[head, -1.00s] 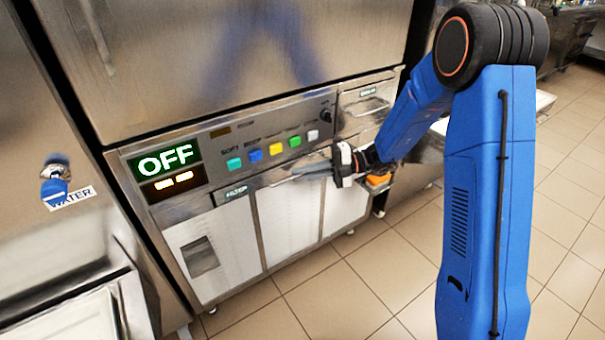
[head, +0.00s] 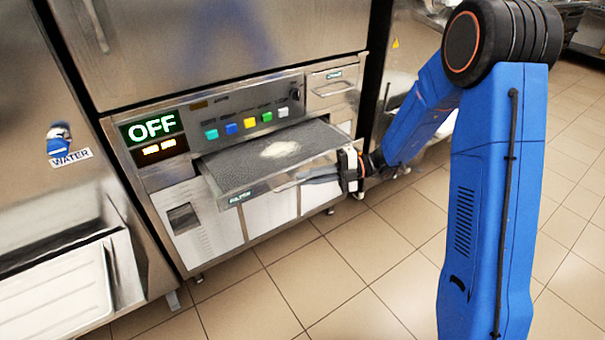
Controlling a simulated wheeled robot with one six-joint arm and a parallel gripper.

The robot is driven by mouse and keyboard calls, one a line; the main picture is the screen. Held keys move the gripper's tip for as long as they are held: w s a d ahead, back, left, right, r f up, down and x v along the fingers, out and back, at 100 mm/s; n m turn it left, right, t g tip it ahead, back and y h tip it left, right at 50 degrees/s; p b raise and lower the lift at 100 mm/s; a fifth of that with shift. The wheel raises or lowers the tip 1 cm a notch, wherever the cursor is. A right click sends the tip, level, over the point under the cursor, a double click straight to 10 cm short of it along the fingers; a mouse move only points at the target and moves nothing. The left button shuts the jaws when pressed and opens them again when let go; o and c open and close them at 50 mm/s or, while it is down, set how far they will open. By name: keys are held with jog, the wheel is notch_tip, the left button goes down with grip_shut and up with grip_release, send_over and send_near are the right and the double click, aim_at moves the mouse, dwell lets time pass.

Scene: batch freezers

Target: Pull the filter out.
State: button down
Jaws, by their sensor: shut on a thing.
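The filter (head: 240,172) is a flat, dark mesh tray with a metal rim and a green label on its front edge. It sticks out of the slot below the machine's control panel, roughly level. A pale patch (head: 281,149) of residue lies on its mesh. My gripper (head: 318,175) is at the right part of the filter's front edge and is shut on it. The exact contact of the fingers with the edge is small and hard to make out.
The machine's panel has an OFF display (head: 152,127) and several coloured buttons. A small drawer (head: 332,88) sits at its upper right. A white ribbed tray (head: 55,298) juts out at the lower left. The tiled floor (head: 330,270) in front is clear.

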jog(key=shift+s+d, duration=0.7)
jog(key=shift+s, duration=0.35)
jog(key=shift+s+d, duration=0.65)
jog(key=shift+s, duration=0.35)
jog(key=c, duration=1.8)
grip_release()
jog(key=shift+c, duration=0.2)
jog(key=v, duration=1.7)
jog(key=shift+d, duration=0.2)
